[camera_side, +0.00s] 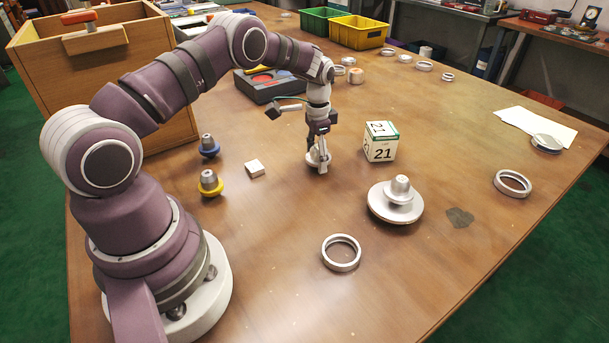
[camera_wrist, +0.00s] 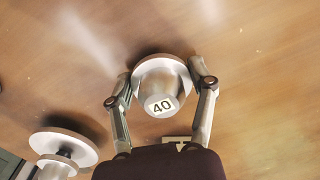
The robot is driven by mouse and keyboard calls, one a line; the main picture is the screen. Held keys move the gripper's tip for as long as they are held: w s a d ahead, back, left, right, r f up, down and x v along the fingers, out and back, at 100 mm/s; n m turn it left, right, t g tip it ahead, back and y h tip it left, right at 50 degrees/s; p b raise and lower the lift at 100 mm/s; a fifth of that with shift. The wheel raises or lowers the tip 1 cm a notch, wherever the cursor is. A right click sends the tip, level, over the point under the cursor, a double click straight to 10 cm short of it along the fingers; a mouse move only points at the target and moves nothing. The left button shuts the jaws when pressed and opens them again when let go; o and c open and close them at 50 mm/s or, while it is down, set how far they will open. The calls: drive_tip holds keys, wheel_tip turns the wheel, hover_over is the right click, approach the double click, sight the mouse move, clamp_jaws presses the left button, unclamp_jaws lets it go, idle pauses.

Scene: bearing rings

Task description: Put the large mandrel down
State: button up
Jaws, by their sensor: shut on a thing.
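My gripper (camera_wrist: 161,88) is shut on a silver mandrel (camera_wrist: 160,80) marked 40, one finger on each side of it. In the side view my gripper (camera_side: 319,157) points down near the middle of the table, and the mandrel (camera_side: 315,158) is partly hidden by the fingers. It looks upright and low, close to the wooden table (camera_side: 290,240); I cannot tell whether it touches. A silver piece with a wide round base and a stub on top (camera_side: 397,205) stands to the right and nearer the camera, apart from my gripper. It also shows at the lower left of the wrist view (camera_wrist: 62,146).
A white cube marked 21 (camera_side: 381,142) stands close on the right. A small pale block (camera_side: 255,168), a yellow-collared mandrel (camera_side: 210,183) and a blue-collared one (camera_side: 208,146) are to the left. A ring (camera_side: 341,253) lies in front. Bare table surrounds the gripper's near side.

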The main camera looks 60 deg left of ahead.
sight(317, 147)
drive_tip(key=o, duration=1.2)
drive_tip(key=shift+f, duration=0.15)
drive_tip(key=s+d+r+t, duration=0.1)
drive_tip(key=s+d+r, duration=0.1)
drive_tip(key=r, duration=0.8)
drive_tip(key=s+d+r+t, duration=0.1)
drive_tip(key=d+r, duration=0.2)
drive_tip(key=r, duration=0.7)
drive_tip(key=s+d+n+t, duration=0.1)
drive_tip(key=s+d, duration=0.1)
drive_tip(key=s, duration=0.2)
drive_tip(key=s+d+t, duration=0.1)
drive_tip(key=s+d, duration=0.1)
drive_tip(key=s, duration=0.3)
drive_tip(key=s+d+n+t, duration=0.1)
drive_tip(key=s+d, duration=0.1)
drive_tip(key=s, duration=0.3)
drive_tip(key=shift+d+r+n+t, duration=0.3)
drive_tip(key=shift+r, duration=0.1)
